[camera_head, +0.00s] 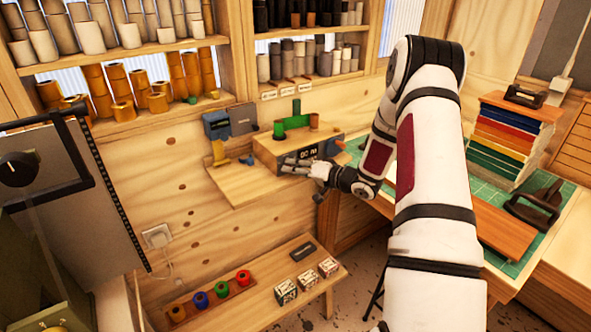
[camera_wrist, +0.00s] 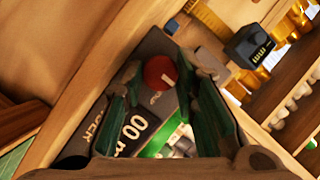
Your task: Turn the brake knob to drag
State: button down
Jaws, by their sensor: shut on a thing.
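The brake knob (camera_wrist: 159,72) looks like a round red knob with a small white mark, on the dark front panel of the wooden winder (camera_head: 270,148). My gripper (camera_head: 290,164) is at the front of this winder, and its fingers cover part of the panel. In the wrist view my gripper (camera_wrist: 166,74) has its fingertips on both sides of the red knob and is shut on it. The other panel lettering is partly hidden, so I cannot read the knob's setting.
A green roll (camera_head: 279,130) and a green post stand on the winder. A blue-grey device (camera_head: 217,124) is left of it on the wooden shelf (camera_head: 238,192). Coloured rolls (camera_head: 221,290) sit on the lower bench. Stacked coloured sheets (camera_head: 508,135) stand on the right-hand table.

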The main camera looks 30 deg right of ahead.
jog(key=c, duration=1.3)
grip_release()
